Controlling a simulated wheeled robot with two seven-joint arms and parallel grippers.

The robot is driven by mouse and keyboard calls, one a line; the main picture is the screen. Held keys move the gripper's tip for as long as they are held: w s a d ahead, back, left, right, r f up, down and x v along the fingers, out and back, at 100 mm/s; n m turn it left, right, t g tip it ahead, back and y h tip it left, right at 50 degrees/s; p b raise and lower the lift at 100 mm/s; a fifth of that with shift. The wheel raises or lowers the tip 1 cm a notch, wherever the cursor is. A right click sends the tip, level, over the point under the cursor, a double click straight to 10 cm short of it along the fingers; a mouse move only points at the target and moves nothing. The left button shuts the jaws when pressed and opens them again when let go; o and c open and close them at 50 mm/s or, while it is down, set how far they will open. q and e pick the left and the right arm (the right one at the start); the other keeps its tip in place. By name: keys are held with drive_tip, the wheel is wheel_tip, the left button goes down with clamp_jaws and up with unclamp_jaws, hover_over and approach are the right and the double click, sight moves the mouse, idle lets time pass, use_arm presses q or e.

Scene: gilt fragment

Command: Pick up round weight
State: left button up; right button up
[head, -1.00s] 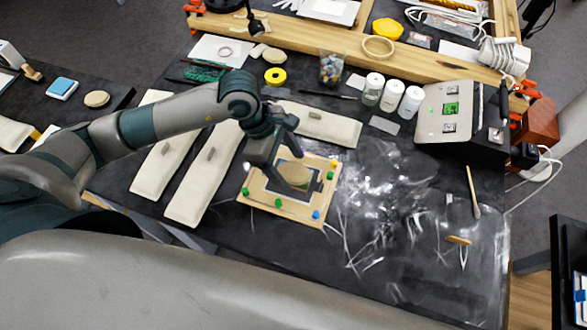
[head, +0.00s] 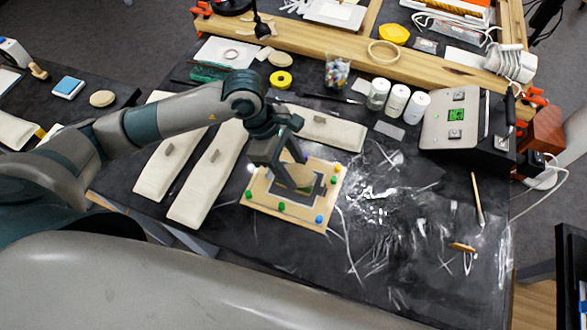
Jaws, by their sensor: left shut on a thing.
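My left gripper (head: 296,178) reaches down over the board from the upper left and is shut on the weight. The gripper's dark fingers hide part of the disc. I cannot tell whether the disc still touches the board. My right gripper is not in view.
Long beige padded bars (head: 208,175) lie left of the board, and another (head: 325,130) lies behind it. White-capped bottles (head: 397,100) and a control box (head: 460,120) stand at the back right. The scuffed black tabletop right of the board is mostly clear.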

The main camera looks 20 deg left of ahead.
sight(301, 173)
use_arm(q)
drive_tip(key=shift+r, duration=0.35)
wheel_tip(301, 173, up, 2)
drive_tip(key=shift+r+b, duration=0.15)
drive_tip(key=shift+b, duration=0.75)
drive_tip(key=s+d+r+b, duration=0.3)
drive_tip(key=d+r, duration=0.4)
drive_tip(key=d, duration=0.4)
drive_tip(key=shift+s+r+b, duration=0.15)
drive_tip(key=shift+s+b, duration=0.05)
drive_tip(key=shift+b, duration=0.35)
